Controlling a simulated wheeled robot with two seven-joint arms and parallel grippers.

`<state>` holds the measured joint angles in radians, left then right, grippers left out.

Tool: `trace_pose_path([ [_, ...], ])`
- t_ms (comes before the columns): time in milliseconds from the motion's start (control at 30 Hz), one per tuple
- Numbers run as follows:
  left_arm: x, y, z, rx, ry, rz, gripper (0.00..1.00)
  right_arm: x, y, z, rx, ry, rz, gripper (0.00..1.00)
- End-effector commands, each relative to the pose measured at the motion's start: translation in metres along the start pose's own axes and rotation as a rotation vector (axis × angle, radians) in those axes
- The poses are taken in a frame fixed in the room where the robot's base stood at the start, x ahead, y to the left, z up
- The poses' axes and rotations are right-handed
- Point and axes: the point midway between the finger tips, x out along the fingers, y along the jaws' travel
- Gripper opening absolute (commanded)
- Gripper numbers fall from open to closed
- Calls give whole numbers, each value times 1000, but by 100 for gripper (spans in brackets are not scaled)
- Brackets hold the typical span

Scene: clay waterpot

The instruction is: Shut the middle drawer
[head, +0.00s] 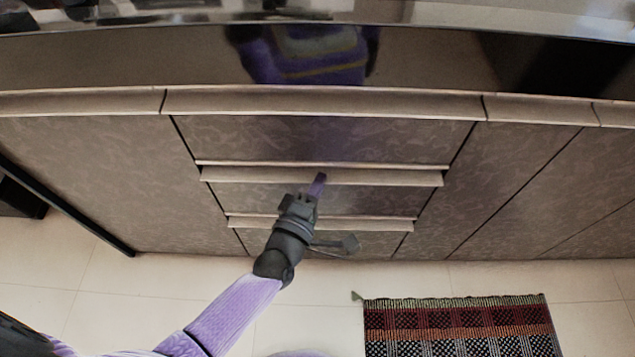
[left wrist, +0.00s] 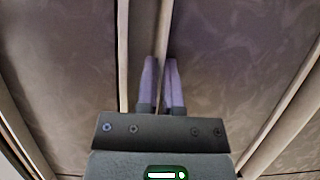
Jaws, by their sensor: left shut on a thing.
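The middle drawer (head: 370,199) is in the stack of drawers at the centre of the head view, with a patterned brown front and a long pale handle lip (head: 390,178) along its top edge. A thin dark gap shows above this lip; I cannot tell exactly how far the drawer stands out. My left gripper (head: 319,180) reaches up from below and is shut on the lip near its middle. In the left wrist view its purple fingers (left wrist: 161,65) are close together at the pale lip (left wrist: 165,25). My right gripper is not in view.
The top drawer (head: 330,140) is above and the bottom drawer (head: 375,243) is below, each with a pale lip. A dark counter (head: 430,60) runs above. Cabinet doors (head: 520,170) flank the drawers. A patterned rug (head: 460,325) lies on the tiled floor (head: 600,285).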

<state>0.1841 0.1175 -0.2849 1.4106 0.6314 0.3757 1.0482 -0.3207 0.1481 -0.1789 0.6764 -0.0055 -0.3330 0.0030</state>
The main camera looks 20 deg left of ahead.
Motion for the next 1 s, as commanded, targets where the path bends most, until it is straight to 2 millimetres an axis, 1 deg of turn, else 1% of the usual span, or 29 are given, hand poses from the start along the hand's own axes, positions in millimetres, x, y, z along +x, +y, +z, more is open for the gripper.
trace_pose_path([
  [33,1,1,-1,-1,3,3,14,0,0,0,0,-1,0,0],
  [67,1,1,-1,-1,3,3,21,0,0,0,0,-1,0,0],
  [100,1,1,-1,-1,3,3,29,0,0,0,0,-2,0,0],
  [167,1,1,-2,-1,3,3,42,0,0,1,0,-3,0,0],
  [200,1,1,-2,-1,3,2,43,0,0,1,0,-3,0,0],
  [800,-1,0,-2,1,3,0,43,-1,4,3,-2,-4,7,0],
  [867,-7,2,-2,2,3,1,43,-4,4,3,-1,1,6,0],
  [933,-22,5,-1,3,2,1,43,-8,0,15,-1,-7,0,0],
  [967,-30,5,-1,3,1,1,43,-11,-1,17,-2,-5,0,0],
  [1000,-41,6,-1,3,1,1,43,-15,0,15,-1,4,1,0],
])
